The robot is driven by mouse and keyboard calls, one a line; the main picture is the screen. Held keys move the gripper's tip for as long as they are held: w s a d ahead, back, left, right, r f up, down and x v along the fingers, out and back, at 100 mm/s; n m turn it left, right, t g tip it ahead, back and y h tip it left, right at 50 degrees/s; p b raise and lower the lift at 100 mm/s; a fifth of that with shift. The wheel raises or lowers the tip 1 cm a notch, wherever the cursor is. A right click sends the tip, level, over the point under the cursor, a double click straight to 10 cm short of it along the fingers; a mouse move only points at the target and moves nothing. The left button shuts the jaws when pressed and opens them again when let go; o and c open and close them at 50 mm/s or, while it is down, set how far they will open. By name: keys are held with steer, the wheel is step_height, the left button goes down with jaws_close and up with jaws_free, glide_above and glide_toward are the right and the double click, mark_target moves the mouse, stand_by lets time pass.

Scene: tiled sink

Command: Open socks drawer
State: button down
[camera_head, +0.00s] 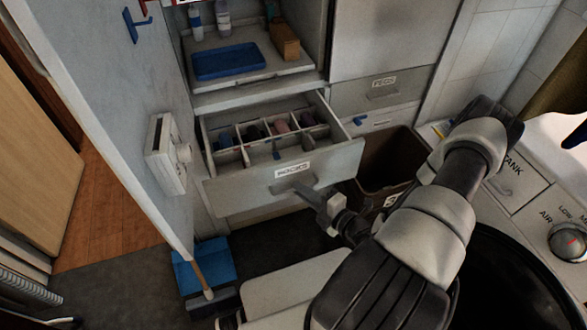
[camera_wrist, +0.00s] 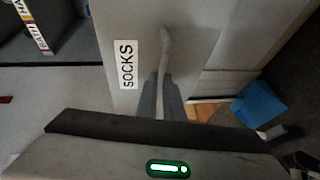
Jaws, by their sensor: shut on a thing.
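The socks drawer (camera_head: 237,192) is pulled out from the cabinet in the head view, and its compartments with rolled items inside show from above. Its front bears a label reading SOCKS, which is clear in the wrist view (camera_wrist: 126,64). The drawer's handle (camera_head: 290,187) is a bar on the front, seen in the wrist view (camera_wrist: 166,45) too. My gripper (camera_head: 312,195) is at the handle, with its two fingers (camera_wrist: 160,98) on either side of the bar. It is shut on the handle. The fingertips are partly hidden in the head view.
A blue tray (camera_head: 228,62) and bottles stand on the shelf above. A brown bin (camera_head: 390,165) stands right of the drawer. A blue dustpan (camera_head: 203,265) is on the floor below. A white panel with a wall box (camera_head: 165,150) stands close on the left.

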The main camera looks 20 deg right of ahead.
steer(key=s, duration=0.7)
steer(key=c, duration=1.9)
jaws_free()
steer(key=v, duration=0.7)
steer(key=shift+s, duration=0.3)
steer(key=shift+d+r, duration=0.1)
